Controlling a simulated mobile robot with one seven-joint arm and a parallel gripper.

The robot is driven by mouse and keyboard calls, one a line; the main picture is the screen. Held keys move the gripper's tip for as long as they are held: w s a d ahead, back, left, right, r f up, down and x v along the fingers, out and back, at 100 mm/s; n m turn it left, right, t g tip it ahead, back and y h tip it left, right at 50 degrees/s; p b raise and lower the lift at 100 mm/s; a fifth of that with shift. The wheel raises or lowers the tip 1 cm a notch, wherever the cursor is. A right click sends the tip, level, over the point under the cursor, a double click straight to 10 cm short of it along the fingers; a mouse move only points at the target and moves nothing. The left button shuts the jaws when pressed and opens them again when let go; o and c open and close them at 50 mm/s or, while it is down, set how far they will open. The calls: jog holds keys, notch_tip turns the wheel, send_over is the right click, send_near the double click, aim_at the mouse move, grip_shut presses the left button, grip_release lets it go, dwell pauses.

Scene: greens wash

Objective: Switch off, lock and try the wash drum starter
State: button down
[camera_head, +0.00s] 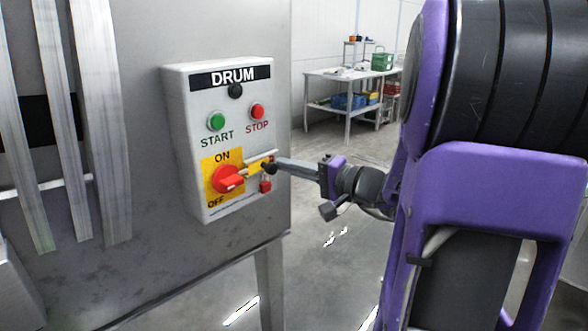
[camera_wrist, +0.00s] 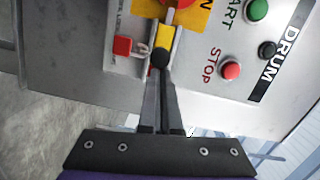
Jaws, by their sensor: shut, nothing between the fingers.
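The starter box (camera_head: 183,150) labelled DRUM is fixed to a grey metal panel. Its red rotary switch (camera_head: 227,179) sits on a yellow plate marked ON at the top and OFF at the lower left; I cannot tell its exact setting. Right of the switch is a yellow slide between metal rails (camera_wrist: 164,36) with a black knob (camera_wrist: 160,57). A red padlock (camera_head: 265,186) hangs below the rails; it also shows in the wrist view (camera_wrist: 122,46). My gripper (camera_head: 275,164) is shut and empty, its fingertips at the black knob, touching or very close.
A green START button (camera_head: 216,121), a red STOP button (camera_head: 257,111) and a dark round fitting (camera_head: 235,91) are higher on the box. Metal uprights (camera_head: 100,120) stand at the left. A table (camera_head: 349,77) with bins is far behind. The floor between is clear.

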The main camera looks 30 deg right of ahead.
jog(key=shift+s+a, duration=0.3)
jog(key=shift+a, duration=0.6)
jog(key=shift+d, duration=0.1)
jog(key=s+d+r+b, duration=0.1)
jog(key=s+d, duration=0.6)
jog(key=d, duration=0.1)
jog(key=shift+s+d+b, duration=0.4)
